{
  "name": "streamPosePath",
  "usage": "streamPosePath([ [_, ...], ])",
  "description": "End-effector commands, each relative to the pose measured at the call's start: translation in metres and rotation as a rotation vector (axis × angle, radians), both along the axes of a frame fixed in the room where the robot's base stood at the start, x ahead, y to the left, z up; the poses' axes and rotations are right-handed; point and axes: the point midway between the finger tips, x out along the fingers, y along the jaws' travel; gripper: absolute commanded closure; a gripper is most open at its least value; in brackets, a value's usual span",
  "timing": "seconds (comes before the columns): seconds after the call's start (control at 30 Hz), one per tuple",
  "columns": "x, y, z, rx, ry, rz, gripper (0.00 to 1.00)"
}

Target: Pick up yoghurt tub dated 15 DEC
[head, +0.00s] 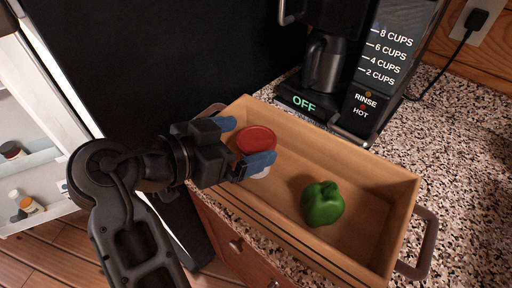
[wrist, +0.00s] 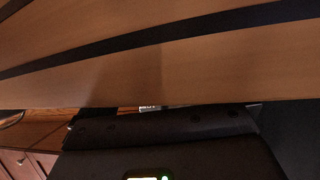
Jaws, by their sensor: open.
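A tub with a red lid (head: 257,139) and a whitish side stands in the left end of a wooden tray (head: 381,239). No date on it can be read in the head view. My gripper (head: 243,141) is open, with one blue fingertip on the far left side of the tub and the other at its near side, partly covering it. I cannot tell whether the fingertips touch the tub. The wrist view shows mostly a striped wooden surface (wrist: 200,75), dark shapes below it and a tiny unreadable white label; the tub cannot be made out there.
A green bell pepper (head: 322,203) lies in the tray right of the tub. The tray has end handles (head: 427,245) and sits on a speckled counter (head: 462,150). A coffee maker (head: 325,75) stands behind it. An open fridge with shelves (head: 30,165) is at left.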

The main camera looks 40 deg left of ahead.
Motion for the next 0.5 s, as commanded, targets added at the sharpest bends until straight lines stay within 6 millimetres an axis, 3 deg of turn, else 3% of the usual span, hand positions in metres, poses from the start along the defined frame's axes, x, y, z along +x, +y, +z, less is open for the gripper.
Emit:
streamPosePath([
  [0.23, 0.031, -0.008, -0.012, -0.001, 0.001, -0.001, 0.00],
  [0.5, 0.036, -0.009, -0.015, -0.001, 0.000, 0.001, 0.00],
])
